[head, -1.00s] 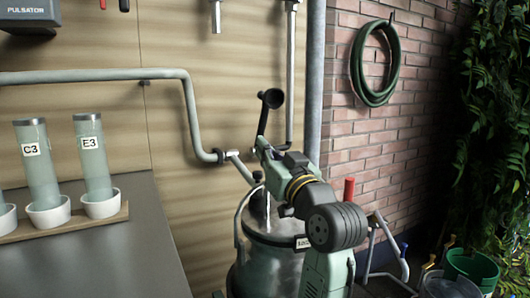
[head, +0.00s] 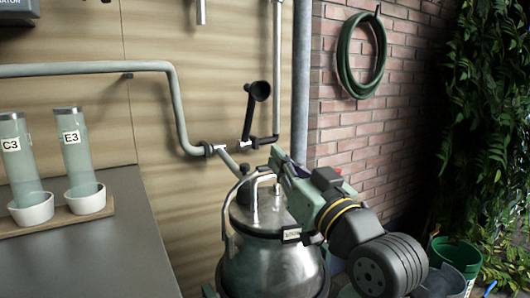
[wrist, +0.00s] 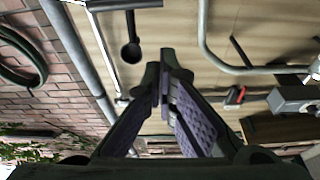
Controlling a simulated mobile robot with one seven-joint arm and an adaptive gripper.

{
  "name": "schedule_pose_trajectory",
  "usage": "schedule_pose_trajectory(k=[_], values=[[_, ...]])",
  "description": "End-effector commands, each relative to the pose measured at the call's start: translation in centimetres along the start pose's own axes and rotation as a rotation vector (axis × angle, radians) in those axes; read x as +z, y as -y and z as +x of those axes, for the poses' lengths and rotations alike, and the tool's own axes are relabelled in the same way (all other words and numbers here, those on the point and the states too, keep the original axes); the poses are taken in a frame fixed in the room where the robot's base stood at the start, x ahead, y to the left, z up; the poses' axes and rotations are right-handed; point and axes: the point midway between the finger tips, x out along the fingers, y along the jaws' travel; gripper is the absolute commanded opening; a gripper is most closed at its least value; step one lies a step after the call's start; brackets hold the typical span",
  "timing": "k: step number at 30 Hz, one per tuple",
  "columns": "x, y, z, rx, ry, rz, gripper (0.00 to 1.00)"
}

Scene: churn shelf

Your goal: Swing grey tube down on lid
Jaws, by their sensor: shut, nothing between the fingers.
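A grey tube (head: 171,92) runs along the wall, bends down and ends at a white-and-black joint. A short grey length (head: 231,163) slopes from this joint toward the churn. The metal churn's lid (head: 262,216) has an upright metal spout and a curved handle. My gripper (head: 278,158) is shut and empty, in front of the wall just above and right of the lid, apart from the tube. In the wrist view my gripper (wrist: 165,62) shows its fingers together, with the bent grey tube (wrist: 245,70) beyond them at the right.
A black cup-ended lever (head: 258,92) stands up by a wall joint behind my gripper. Glass cylinders in white cups (head: 85,198) stand on the left bench. A green hose (head: 345,68) hangs on the brick wall. A green bucket (head: 452,258) stands at the right.

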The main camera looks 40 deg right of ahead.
Motion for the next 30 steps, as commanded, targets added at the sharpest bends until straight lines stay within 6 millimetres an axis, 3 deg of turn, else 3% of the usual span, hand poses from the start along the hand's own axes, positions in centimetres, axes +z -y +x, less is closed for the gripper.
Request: schedule_pose_trajectory(k=[3,9,30], values=[[-0.5,0.0,-1.9,0.001,-0.002,-0.001,0.00],[-0.9,0.1,-3.2,0.000,-0.001,-0.001,0.00],[-0.9,0.1,-3.2,0.000,-0.001,0.000,0.00]])
